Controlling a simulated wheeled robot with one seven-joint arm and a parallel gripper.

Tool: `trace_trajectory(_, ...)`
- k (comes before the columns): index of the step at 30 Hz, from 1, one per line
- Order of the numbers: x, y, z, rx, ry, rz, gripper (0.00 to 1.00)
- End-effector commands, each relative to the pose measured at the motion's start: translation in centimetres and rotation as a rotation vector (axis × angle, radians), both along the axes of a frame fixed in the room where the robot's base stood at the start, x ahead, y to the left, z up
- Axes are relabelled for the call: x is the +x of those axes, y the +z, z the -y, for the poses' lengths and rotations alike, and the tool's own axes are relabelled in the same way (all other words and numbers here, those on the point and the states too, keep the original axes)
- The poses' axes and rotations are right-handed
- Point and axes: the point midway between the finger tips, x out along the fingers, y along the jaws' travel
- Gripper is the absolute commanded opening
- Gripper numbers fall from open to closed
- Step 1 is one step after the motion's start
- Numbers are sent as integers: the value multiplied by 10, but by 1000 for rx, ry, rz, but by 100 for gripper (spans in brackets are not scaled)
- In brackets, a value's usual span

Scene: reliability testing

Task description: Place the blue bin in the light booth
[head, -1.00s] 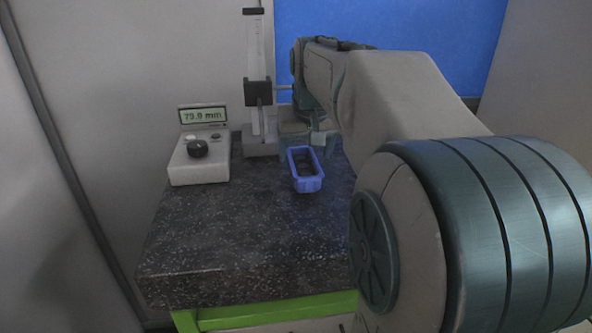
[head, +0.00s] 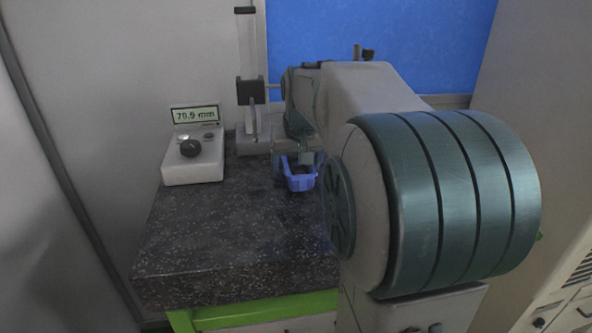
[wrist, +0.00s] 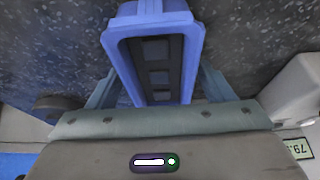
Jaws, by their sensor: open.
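The blue bin (head: 300,183) sits on the dark speckled granite table, partly hidden by my gripper (head: 299,164). In the wrist view the bin (wrist: 125,52) is an open oblong tray with dark square shapes inside. My gripper's fingers are apart, one on each side of the bin's near end. A small gap seems to show beside each finger, though I cannot tell exactly whether they touch. I cannot make out the light booth in either view.
A height gauge (head: 251,92) stands behind the bin, close to my arm. A white readout box (head: 194,160) with a display sits at the table's left. The granite table (head: 215,245) is clear at the front left. A drawer cabinet (head: 570,300) stands at far right.

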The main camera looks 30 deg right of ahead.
Motion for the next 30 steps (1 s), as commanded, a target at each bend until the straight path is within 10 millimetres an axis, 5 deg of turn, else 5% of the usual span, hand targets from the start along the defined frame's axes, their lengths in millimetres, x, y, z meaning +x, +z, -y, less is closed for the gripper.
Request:
trace_trajectory(15,0,-4,0,0,0,0,75)
trace_trajectory(16,0,-4,0,0,0,0,72)
trace_trajectory(21,0,-4,0,0,0,0,24)
trace_trajectory(30,0,-3,0,0,0,1,21)
